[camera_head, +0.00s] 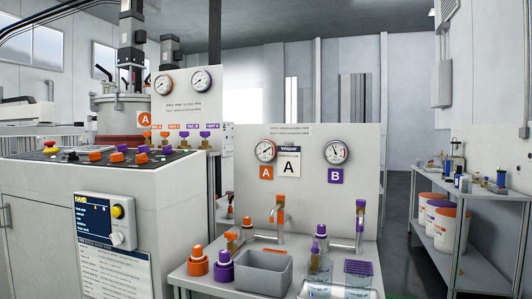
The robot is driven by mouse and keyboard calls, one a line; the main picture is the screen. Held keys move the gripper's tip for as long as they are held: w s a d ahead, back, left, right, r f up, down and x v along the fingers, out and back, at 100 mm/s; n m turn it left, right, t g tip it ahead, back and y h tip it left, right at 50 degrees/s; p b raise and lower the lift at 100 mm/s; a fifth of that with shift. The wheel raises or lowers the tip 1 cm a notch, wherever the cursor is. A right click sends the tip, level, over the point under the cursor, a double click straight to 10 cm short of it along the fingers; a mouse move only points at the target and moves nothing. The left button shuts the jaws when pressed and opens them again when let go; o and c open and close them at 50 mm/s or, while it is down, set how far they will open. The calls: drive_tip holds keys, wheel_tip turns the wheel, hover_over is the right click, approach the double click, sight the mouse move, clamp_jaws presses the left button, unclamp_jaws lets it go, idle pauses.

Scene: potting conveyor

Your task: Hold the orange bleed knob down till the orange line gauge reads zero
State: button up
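A round dial gauge (265,151) sits above an orange A label on the upright white panel (310,200). Its needle is too small to read for certain. An orange-topped tap (280,214) stands below it at the bench. Orange knobs (95,156) show on the dark sloping console at left, and orange valve handles (148,135) stand behind it under two more gauges (163,85). I cannot tell which orange part is the bleed knob. My gripper is not seen.
A second gauge (336,151) sits above a purple B label. The bench holds a grey bin (262,285), a purple-capped item (224,267) and clear vessels (320,268). A console with a yellow button (117,211) stands left. A shelf (462,203) stands right, with floor between.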

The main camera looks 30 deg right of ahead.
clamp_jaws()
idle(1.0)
